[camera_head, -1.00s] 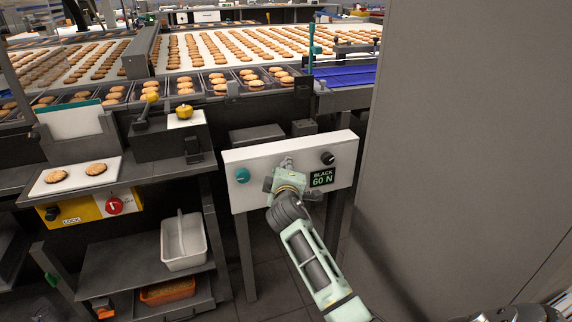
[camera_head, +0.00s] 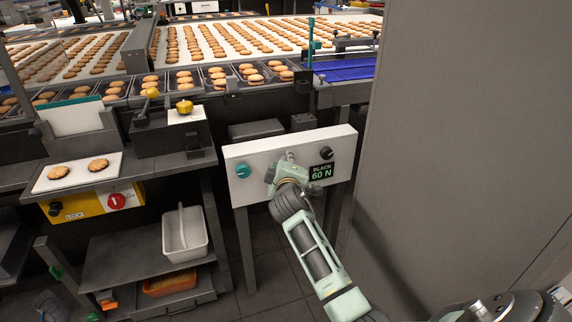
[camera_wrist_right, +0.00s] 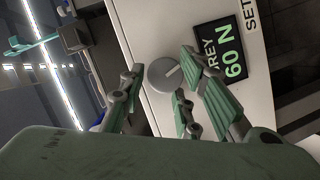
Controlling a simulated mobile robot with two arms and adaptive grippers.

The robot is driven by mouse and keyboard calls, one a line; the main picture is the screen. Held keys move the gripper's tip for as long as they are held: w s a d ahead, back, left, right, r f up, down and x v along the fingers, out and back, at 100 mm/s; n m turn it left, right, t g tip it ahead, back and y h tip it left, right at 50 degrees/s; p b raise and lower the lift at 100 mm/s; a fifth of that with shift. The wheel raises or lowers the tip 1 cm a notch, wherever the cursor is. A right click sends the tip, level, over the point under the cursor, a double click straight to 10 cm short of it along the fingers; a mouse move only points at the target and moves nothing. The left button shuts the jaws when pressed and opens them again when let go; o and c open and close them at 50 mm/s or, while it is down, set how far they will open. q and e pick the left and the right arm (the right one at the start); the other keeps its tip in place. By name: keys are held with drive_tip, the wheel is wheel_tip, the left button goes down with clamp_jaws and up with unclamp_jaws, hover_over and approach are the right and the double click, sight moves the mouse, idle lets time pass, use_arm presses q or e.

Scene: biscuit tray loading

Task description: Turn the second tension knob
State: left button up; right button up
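A white panel (camera_head: 243,193) stands low in front of me. It carries a teal knob (camera_head: 242,171) at left, a black knob (camera_head: 326,153) at right and a display (camera_head: 321,172) reading "BLACK 60 N". My right gripper (camera_head: 287,161) is at the panel's middle, hiding part of it. In the right wrist view, my right gripper (camera_wrist_right: 162,66) is open. Its fingers are spread on both sides of a grey knob (camera_wrist_right: 162,76) with a pointer line; contact cannot be told. A display (camera_wrist_right: 222,54) there reads "REY 60 N", its start hidden by a finger. My left gripper is not in view.
A biscuit conveyor (camera_head: 224,41) runs behind the panel. A wall (camera_head: 465,130) closes the right side. A bench at left has a white biscuit plate (camera_head: 75,183) and a yellow lock box (camera_head: 90,207). A white bin (camera_head: 186,246) stands on a lower shelf.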

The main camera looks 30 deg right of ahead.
drive_tip(key=shift+o, duration=1.1)
drive_tip(key=shift+d+r, duration=0.3)
drive_tip(key=shift+r, duration=0.2)
drive_tip(key=shift+f, duration=0.1)
drive_tip(key=shift+a+f, duration=0.1)
drive_tip(key=shift+f, duration=0.15)
drive_tip(key=v, duration=1.2)
drive_tip(key=shift+f, duration=0.1)
